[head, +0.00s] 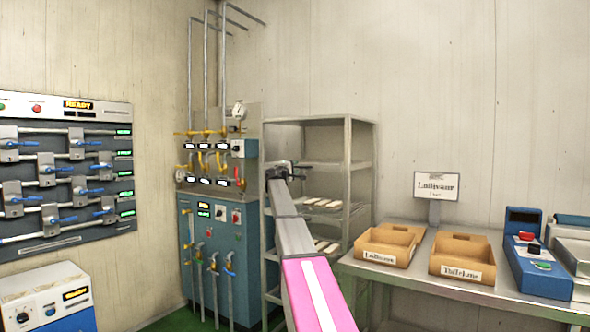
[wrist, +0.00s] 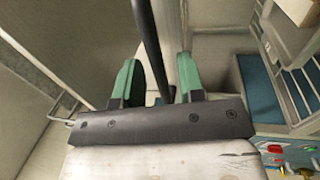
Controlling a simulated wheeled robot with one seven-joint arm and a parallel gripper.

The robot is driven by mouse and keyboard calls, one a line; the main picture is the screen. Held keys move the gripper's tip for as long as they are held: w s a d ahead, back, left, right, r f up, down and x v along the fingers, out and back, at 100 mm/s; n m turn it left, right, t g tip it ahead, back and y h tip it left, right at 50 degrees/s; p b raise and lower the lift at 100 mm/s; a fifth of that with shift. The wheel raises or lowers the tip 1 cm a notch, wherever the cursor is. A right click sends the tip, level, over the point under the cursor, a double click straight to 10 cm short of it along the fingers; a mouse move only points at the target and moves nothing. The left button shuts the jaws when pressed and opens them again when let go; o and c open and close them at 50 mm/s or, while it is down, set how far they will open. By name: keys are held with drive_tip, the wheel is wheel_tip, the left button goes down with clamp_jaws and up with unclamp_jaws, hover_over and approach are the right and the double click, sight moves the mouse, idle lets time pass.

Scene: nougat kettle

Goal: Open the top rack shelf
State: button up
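The grey metal rack (head: 349,185) stands against the back wall in the head view, with several levels. Its top level (head: 322,118) looks bare; the level below it (head: 345,164) also looks empty. My gripper (head: 279,170) is at the rack's front left side, around the height of that second level. In the wrist view, the green fingers of my gripper (wrist: 158,82) are apart. A dark bar (wrist: 146,35) runs between them, with a gap to the right finger; contact with the left finger cannot be told. What the bar belongs to is unclear.
A blue cabinet (head: 216,262) with pipes and valves stands close left of the rack. A table (head: 425,287) to the right bears two cardboard boxes (head: 388,246) (head: 462,258), a sign (head: 436,187) and a blue device (head: 538,265). Pale pieces (head: 322,203) lie on lower rack levels.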

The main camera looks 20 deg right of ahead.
drive_tip(key=shift+w+d+r, duration=0.1)
drive_tip(key=shift+w+d, duration=0.15)
drive_tip(key=shift+d, duration=0.1)
clamp_jaws()
drive_tip(key=r+v, duration=0.2)
drive_tip(key=v, duration=1.1)
drive_tip(key=r+v, duration=0.3)
drive_tip(key=v, duration=1)
drive_tip(key=shift+s+a, duration=0.5)
drive_tip(key=shift+a, duration=0.05)
unclamp_jaws()
drive_tip(key=v, duration=1)
drive_tip(key=shift+s+a, duration=0.25)
drive_tip(key=shift+a, duration=0.1)
